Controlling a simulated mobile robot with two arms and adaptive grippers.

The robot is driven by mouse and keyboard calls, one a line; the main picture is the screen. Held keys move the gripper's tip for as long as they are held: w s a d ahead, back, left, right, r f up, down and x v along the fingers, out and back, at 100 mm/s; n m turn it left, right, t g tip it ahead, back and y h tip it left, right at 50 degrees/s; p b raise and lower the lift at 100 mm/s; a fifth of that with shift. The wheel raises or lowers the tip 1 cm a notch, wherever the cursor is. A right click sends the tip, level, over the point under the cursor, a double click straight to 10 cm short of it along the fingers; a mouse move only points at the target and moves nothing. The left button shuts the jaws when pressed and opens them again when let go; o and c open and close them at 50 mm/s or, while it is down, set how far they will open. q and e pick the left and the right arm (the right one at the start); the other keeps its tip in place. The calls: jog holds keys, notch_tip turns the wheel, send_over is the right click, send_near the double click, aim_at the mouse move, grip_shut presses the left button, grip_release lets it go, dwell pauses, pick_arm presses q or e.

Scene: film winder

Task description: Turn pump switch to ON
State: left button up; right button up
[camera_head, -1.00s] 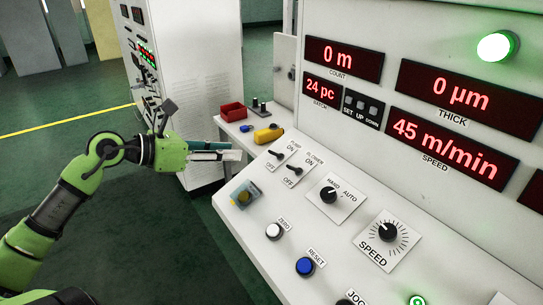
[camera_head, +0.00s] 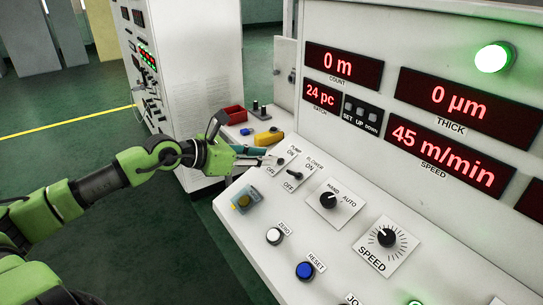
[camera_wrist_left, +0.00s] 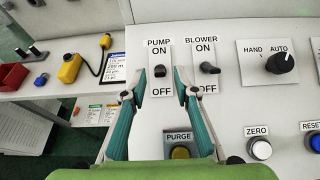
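The pump switch (camera_wrist_left: 160,71) is a small dark lever on a white plate marked PUMP, ON above and OFF below. I cannot tell which way its lever points. In the left wrist view my left gripper (camera_wrist_left: 160,82) is open, its two teal fingers on either side of the pump switch. In the head view the left gripper (camera_head: 270,157) reaches in from the left to the pump plate (camera_head: 293,151), partly covering it. I cannot tell whether a finger touches the lever. My right gripper is not in view.
The blower switch (camera_wrist_left: 209,68) stands just right of the right finger. The yellow PURGE button (camera_wrist_left: 180,152) is below, with the ZERO button (camera_wrist_left: 260,149) to its right. A yellow device (camera_head: 268,137) and a red bin (camera_head: 234,114) are on the side table.

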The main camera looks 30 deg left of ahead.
pick_arm(q)
jog(key=shift+x, duration=0.85)
jog(key=shift+p+x, duration=0.45)
jog(key=shift+x, duration=0.45)
grip_shut()
